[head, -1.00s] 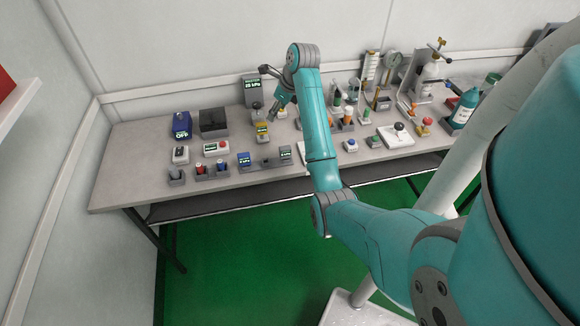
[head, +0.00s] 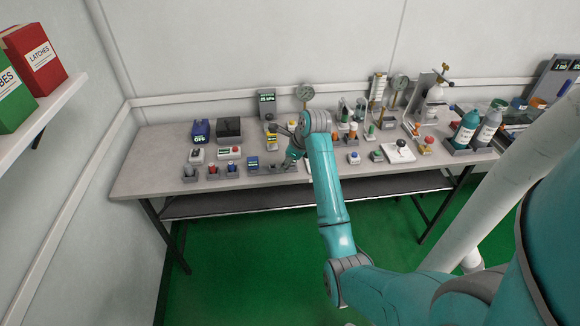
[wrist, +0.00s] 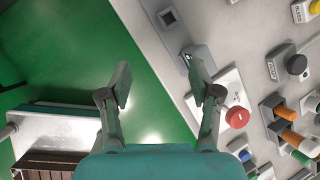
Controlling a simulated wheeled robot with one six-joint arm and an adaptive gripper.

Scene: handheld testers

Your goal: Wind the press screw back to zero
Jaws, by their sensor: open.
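I cannot tell for sure which thing is the press screw. A grey box with a lit kPa display (head: 267,101) stands at the back of the bench, its digits too small to read surely. My gripper (head: 286,166) is low over the bench's front part, right of a blue tester (head: 253,163). In the wrist view my gripper (wrist: 160,92) is open and empty, its fingers spread over the bench's front edge. A red knob (wrist: 237,117) lies beyond the right finger.
A yellow tester (head: 272,143) stands close behind my gripper. A black knob (wrist: 297,64) shows at the wrist view's right. A white plate with a black ball knob (head: 402,157) and bottles (head: 466,131) stand further right.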

